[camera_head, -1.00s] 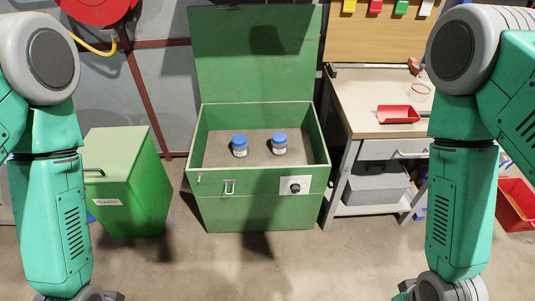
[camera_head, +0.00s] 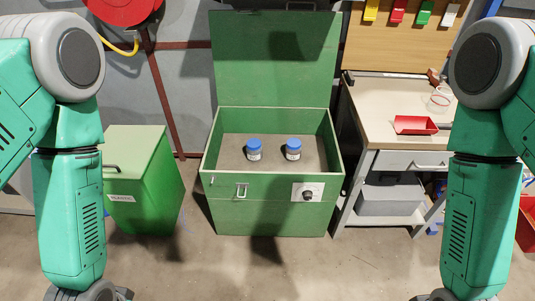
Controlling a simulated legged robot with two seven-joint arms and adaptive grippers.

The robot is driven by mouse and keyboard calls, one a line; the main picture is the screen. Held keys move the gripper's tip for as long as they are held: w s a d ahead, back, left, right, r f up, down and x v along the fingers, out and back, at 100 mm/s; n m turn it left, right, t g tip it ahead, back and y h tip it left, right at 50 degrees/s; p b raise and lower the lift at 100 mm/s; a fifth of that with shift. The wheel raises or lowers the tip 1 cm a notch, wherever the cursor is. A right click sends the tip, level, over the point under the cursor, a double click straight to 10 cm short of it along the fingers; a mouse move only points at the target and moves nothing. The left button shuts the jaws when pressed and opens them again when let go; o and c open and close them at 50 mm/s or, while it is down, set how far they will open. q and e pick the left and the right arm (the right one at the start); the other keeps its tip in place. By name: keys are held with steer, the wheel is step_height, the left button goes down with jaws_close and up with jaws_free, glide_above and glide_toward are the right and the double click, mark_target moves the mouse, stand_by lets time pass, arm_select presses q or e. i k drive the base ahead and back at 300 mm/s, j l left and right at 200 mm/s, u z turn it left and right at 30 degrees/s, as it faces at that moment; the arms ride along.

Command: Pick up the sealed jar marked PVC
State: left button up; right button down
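Two small jars with blue lids stand upright in the open green box (camera_head: 227,187), a left jar (camera_head: 254,149) and a right jar (camera_head: 293,149). Each has a pale label, too small to read, so I cannot tell which is marked PVC. Both lids are on. My two arms hang down at the left and right sides of the view, apart from the box. Only the wrist ends show at the bottom edge; the fingers of both grippers are out of view.
The box's lid (camera_head: 275,65) stands open at the back. A closed green bin (camera_head: 143,190) stands left of the box. A workbench (camera_head: 385,98) with a red tray (camera_head: 415,125) stands to the right, a grey tub (camera_head: 390,196) on its lower shelf. The floor in front is clear.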

mark_target(254, 149)
steer(key=i+z, duration=0.15)
steer(key=i, duration=0.35)
steer(key=i+z, duration=0.15)
steer(key=i, duration=0.3)
steer(key=i+j+z, duration=0.2)
steer(key=i, duration=0.3)
